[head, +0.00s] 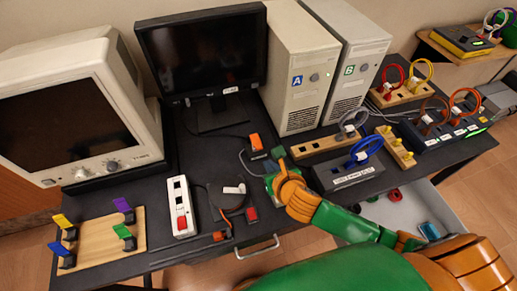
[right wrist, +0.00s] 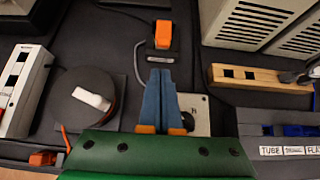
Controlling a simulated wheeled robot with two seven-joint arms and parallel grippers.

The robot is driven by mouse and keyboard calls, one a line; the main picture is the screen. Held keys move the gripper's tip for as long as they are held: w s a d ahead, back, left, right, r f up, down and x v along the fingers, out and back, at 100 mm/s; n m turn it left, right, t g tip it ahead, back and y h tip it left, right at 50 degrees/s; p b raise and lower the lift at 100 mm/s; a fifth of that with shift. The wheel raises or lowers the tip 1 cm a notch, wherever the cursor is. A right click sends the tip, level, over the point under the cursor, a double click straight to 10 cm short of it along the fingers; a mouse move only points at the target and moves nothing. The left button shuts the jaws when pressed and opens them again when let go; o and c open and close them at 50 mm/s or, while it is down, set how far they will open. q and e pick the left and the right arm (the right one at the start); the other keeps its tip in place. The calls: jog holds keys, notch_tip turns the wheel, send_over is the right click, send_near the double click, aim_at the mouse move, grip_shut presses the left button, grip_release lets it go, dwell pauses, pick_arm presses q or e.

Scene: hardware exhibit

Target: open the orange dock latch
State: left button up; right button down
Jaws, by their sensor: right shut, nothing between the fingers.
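The orange dock latch (head: 256,142) is a small orange block on a dark dock with a cable, on the black table in front of the monitor. In the right wrist view the latch (right wrist: 163,34) stands straight ahead of my fingers, at the far end of its dock (right wrist: 160,55). My right gripper (head: 277,152) is just to the right of the dock in the head view. In the wrist view its blue fingers (right wrist: 158,72) are together and empty, with the tips close to the dock's near end. I cannot tell whether they touch it. My left gripper is not in view.
A wooden board (head: 100,245) with several coloured levers lies at the left. A white power strip (head: 181,207) and a dark round spool (right wrist: 85,98) lie left of my gripper. A wooden block (head: 318,146) and beige computer towers (head: 300,70) stand to the right and behind.

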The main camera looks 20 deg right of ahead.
aim_at(256, 141)
jog(key=shift+s+r, duration=0.15)
jog(key=shift+s, duration=0.25)
jog(key=shift+w, duration=0.15)
jog(key=b+x, duration=0.1)
jog(key=x, duration=0.8)
jog(key=shift+b, duration=0.4)
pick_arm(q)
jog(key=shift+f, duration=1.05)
pick_arm(e)
jog(key=shift+x, duration=0.85)
